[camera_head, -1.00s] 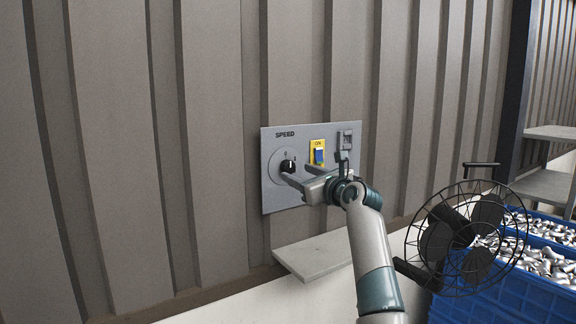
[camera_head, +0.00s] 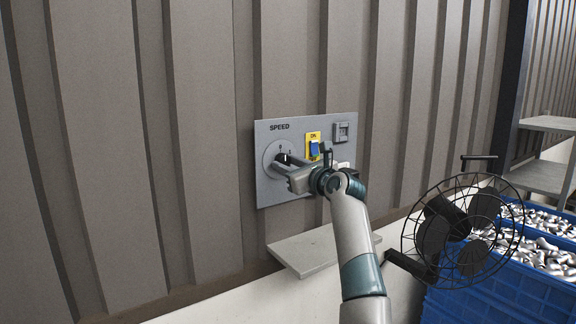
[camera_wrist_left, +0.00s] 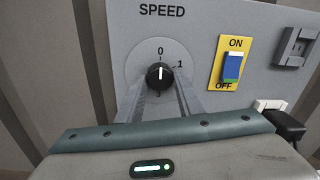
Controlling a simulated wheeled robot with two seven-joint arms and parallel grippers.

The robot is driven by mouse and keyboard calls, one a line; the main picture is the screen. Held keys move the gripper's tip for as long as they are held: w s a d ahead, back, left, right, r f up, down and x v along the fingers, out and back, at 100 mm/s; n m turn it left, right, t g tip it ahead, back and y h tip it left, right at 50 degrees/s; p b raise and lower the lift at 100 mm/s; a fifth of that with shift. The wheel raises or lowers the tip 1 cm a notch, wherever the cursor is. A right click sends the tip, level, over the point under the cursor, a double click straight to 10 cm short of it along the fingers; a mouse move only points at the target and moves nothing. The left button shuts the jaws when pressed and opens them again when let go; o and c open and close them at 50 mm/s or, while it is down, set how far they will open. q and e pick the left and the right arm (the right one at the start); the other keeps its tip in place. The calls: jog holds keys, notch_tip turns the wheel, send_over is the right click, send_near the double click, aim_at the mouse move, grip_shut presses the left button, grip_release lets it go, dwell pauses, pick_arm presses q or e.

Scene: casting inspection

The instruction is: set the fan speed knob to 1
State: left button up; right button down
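The grey fan control panel (camera_head: 300,190) is on the corrugated wall, marked SPEED. Its round black speed knob (camera_wrist_left: 160,75) has a white pointer line that points up at the 0 mark in the left wrist view. The 1 mark is at its upper right; lower marks are hidden by the gripper. The knob (camera_head: 283,158) is partly hidden in the head view. My left gripper (camera_wrist_left: 160,92) is open, with one finger on each side of the knob; I cannot tell whether they touch it. It also shows in the head view (camera_head: 281,167). My right gripper is not in view.
Right of the knob is a blue ON/OFF switch (camera_wrist_left: 232,66) on a yellow plate, and a grey latch-like fitting (camera_wrist_left: 296,46). A pale shelf (camera_head: 310,252) juts out below the panel. A black caged fan (camera_head: 460,235) and blue crates (camera_head: 500,290) of metal parts stand right.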

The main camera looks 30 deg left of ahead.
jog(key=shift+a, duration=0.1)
pick_arm(q)
jog(key=shift+m, duration=0.5)
jog(key=shift+r+m+p, duration=0.15)
jog(key=shift+m+p, duration=0.5)
jog(key=shift+m, duration=0.65)
jog(key=m+p, duration=0.2)
jog(key=m, duration=0.1)
jog(key=shift+r+p, duration=0.1)
jog(key=shift+p, duration=0.3)
jog(key=m+p, duration=0.2)
jog(key=m, duration=0.1)
jog(key=shift+s, duration=0.1)
jog(key=shift+m+g+p, duration=0.4)
jog(key=shift+m+p, duration=0.4)
jog(key=shift+m, duration=0.2)
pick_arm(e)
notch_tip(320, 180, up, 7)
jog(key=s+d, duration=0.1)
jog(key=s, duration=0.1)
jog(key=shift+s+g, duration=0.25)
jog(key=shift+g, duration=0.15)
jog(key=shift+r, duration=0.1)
